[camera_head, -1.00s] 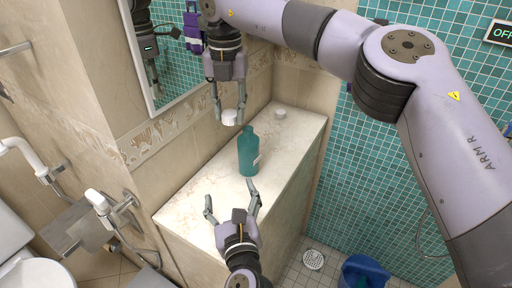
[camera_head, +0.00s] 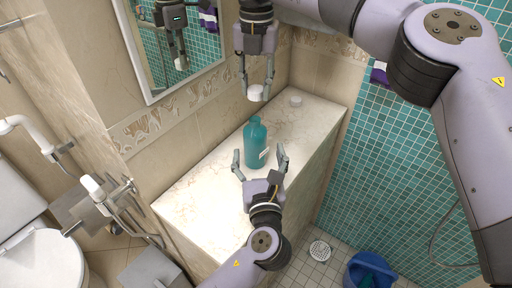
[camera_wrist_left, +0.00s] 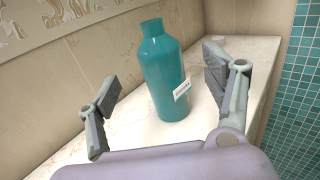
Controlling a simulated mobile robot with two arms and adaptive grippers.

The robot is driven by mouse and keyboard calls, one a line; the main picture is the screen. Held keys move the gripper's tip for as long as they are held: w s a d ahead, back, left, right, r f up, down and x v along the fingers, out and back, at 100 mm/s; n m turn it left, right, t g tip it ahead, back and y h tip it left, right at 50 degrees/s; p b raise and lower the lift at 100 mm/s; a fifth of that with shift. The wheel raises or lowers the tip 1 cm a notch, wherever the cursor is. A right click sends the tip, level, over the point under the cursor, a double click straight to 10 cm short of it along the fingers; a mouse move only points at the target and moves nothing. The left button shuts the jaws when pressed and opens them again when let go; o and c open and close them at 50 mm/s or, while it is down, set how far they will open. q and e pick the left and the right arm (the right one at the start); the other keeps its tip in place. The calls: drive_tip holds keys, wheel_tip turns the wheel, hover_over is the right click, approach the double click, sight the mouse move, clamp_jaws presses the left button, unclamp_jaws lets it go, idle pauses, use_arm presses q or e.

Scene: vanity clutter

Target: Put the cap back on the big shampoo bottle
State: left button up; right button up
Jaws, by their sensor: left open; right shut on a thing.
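The big teal shampoo bottle (camera_head: 255,146) stands upright and uncapped on the marble counter; it also shows in the left wrist view (camera_wrist_left: 163,75). My left gripper (camera_head: 260,160) is open in front of the bottle, its fingers spread toward both sides of it. In the left wrist view the bottle stands between and beyond the fingers, apart from them. My right gripper (camera_head: 256,88) is shut on a white cap (camera_head: 256,93), held in the air above and behind the bottle's neck.
A second small white cap-like thing (camera_head: 295,101) lies on the counter (camera_head: 200,200) at the back. A mirror (camera_head: 170,45) hangs on the wall at the left. A blue bin (camera_head: 367,270) stands on the floor at the right.

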use_arm(q)
drive_tip(key=w, duration=0.8)
drive_tip(key=shift+w+a, duration=0.15)
drive_tip(key=shift+a, duration=0.2)
use_arm(e)
drive_tip(key=shift+a, duration=0.1)
use_arm(q)
drive_tip(key=shift+w+a, duration=0.1)
drive_tip(key=shift+w, duration=0.15)
use_arm(e)
drive_tip(key=shift+s, duration=0.1)
use_arm(q)
drive_tip(key=c, duration=1.8)
use_arm(e)
hover_over(255, 119)
drive_tip(key=shift+s+f, duration=0.1)
drive_tip(key=shift+f, duration=2.35)
drive_tip(key=shift+f, duration=0.85)
drive_tip(key=shift+f, duration=0.6)
